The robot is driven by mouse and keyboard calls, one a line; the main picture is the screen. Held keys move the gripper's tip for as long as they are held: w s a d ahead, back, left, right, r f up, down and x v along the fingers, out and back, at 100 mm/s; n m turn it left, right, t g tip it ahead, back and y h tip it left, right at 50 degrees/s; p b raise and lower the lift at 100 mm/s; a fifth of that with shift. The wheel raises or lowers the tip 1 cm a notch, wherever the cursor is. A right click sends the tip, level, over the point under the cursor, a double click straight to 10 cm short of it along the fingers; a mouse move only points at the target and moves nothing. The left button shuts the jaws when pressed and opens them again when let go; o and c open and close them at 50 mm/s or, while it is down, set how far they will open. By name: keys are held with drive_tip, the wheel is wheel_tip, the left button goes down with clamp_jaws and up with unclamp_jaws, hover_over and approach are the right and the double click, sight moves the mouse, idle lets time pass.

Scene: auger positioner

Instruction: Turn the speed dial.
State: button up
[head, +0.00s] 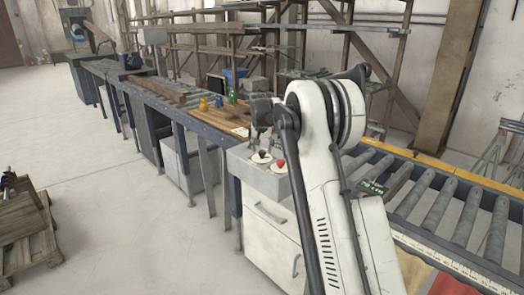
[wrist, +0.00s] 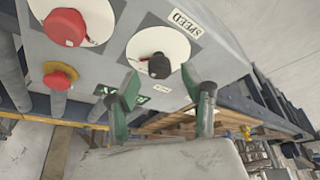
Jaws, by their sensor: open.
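The speed dial is a black knob (wrist: 159,66) on a white disc, next to a "SPEED" label (wrist: 184,20) in the wrist view. In the head view the black knob (head: 262,155) sits on top of the grey control box (head: 250,172). My gripper (wrist: 168,92) is open, with its green-padded fingers apart and nothing between them. In the wrist view the knob shows just beyond the fingertips, towards the upper middle of the gap. I cannot tell whether a finger touches the panel. In the head view my gripper (head: 263,125) hangs above the box, partly hidden by my arm.
A larger red knob (wrist: 65,26) on its own white disc and a red push button (wrist: 60,75) with a yellow collar sit beside the dial. A green display (head: 374,188) and a roller conveyor (head: 440,205) lie to the right. A long bench (head: 150,92) runs back left.

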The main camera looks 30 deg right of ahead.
drive_tip(key=shift+x, duration=1)
clamp_jaws()
drive_tip(key=n+y+b, duration=0.1)
drive_tip(key=n+b, duration=0.1)
drive_tip(key=n, duration=0.1)
drive_tip(key=shift+f+n+y, duration=0.15)
drive_tip(key=shift+n+y, duration=0.15)
drive_tip(key=shift+n, duration=0.1)
drive_tip(key=n+y+b, duration=0.1)
drive_tip(key=n, duration=0.1)
drive_tip(key=n+y+b, duration=0.1)
drive_tip(key=n, duration=0.2)
drive_tip(key=shift+d, duration=0.15)
drive_tip(key=n, duration=0.2)
drive_tip(key=n+y, duration=0.1)
drive_tip(key=n, duration=0.2)
drive_tip(key=shift+g+y, duration=0.3)
drive_tip(key=shift+n+g+y+p, duration=0.45)
drive_tip(key=shift+n+g, duration=0.25)
drive_tip(key=shift+n, duration=1.4)
